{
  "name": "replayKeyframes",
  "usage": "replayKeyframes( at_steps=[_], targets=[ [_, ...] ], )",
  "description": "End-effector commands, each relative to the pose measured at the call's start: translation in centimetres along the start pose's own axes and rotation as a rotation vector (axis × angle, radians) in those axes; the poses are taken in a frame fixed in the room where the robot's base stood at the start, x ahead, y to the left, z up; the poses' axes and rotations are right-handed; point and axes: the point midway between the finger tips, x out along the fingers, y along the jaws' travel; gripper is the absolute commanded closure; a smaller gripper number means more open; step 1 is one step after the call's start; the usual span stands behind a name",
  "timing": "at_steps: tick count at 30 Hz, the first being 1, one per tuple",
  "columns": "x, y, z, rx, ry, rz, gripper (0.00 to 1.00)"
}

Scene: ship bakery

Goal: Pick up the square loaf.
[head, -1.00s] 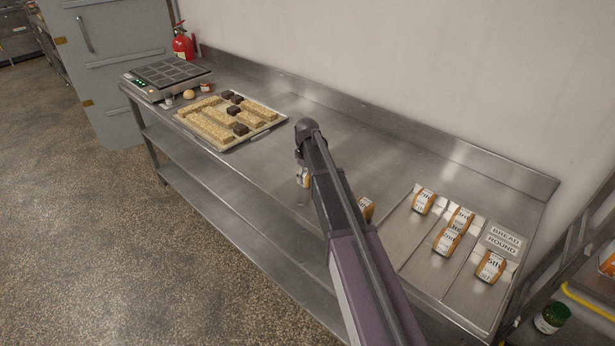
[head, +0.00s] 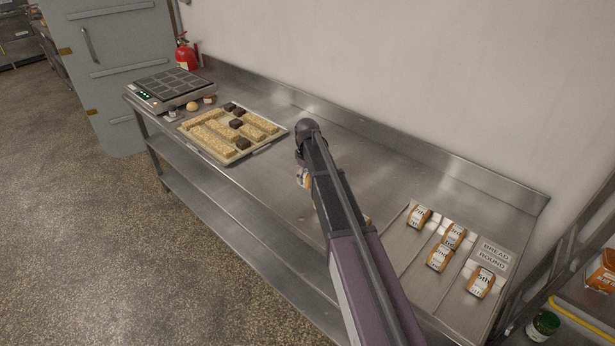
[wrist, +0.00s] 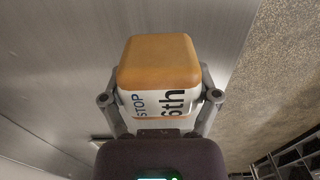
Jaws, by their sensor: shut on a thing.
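The square loaf (wrist: 158,64) has a golden-brown crust and a white paper band reading "STOP 6th". In the wrist view my gripper (wrist: 160,84) is shut on it, with a grey finger on each side of the band. In the head view the loaf (head: 302,179) shows only as a small orange and white patch beside the end of my arm. It appears to be held above the steel bench (head: 290,202); the gap is hard to judge. My arm hides most of the gripper there.
A tray rack (head: 424,272) at right holds several banded loaves beside a "BREAD ROUND" sign (head: 493,252). Another orange thing (head: 367,219) is mostly behind my arm. The bench middle is clear.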

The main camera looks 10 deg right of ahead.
Motion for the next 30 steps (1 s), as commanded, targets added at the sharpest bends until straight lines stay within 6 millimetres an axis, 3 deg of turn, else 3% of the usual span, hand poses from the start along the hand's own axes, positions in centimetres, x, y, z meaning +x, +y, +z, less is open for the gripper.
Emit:
replayKeyframes(
  at_steps=[1, 9, 30],
  targets=[
    [-1.0, 0.0, 0.0, 0.000, 0.000, 0.000, 0.70],
    [-2.5, 0.0, 0.0, 0.000, 0.000, 0.000, 0.70],
    [-2.9, 0.0, 0.0, 0.001, 0.000, 0.000, 0.70]
  ],
)
